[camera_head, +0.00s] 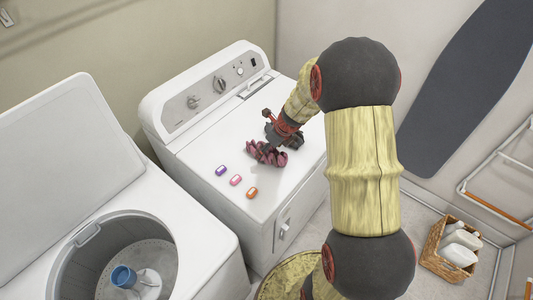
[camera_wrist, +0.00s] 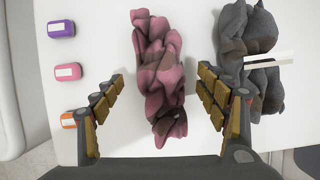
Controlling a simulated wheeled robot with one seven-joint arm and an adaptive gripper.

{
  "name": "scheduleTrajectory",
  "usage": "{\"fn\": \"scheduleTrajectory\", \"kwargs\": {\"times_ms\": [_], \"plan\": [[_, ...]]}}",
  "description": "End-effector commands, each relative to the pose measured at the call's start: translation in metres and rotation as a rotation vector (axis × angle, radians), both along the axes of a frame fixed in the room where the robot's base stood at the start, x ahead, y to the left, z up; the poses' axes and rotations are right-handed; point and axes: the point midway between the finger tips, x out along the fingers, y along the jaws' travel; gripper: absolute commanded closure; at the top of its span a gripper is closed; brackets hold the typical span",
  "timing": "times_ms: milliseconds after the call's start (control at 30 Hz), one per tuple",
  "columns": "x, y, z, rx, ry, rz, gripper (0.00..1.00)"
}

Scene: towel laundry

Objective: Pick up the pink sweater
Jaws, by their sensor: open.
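The pink sweater (camera_wrist: 158,75) lies crumpled on the white top of the dryer. In the head view the sweater (camera_head: 262,154) shows just below my gripper (camera_head: 284,132), partly hidden by it. In the wrist view my gripper (camera_wrist: 155,115) is open, with one finger on each side of the sweater's lower part. Neither finger visibly touches the cloth. I cannot tell how high the fingertips are above the dryer top.
A dark grey crumpled cloth (camera_wrist: 250,50) lies right of the sweater. Purple (camera_head: 221,170), pink (camera_head: 236,180) and orange (camera_head: 252,193) small items sit on the dryer (camera_head: 200,150). An open washer (camera_head: 200,262) with a blue cup (camera_head: 123,276) stands left. A basket (camera_head: 436,262) stands right.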

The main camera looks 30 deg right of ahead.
Motion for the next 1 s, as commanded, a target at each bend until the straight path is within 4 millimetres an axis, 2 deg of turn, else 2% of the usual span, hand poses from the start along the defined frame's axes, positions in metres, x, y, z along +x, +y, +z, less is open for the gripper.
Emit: {"fn": "scheduleTrajectory", "kwargs": {"times_ms": [33,200,467,1000], "plan": [[0.001,0.001,-0.012,0.002,0.004,0.001,0.27],[0.009,0.003,-0.032,-0.001,0.003,0.002,0.27],[0.011,0.003,-0.033,-0.001,0.001,0.002,0.27],[0.011,0.003,-0.033,-0.001,0.002,0.002,0.57]]}}
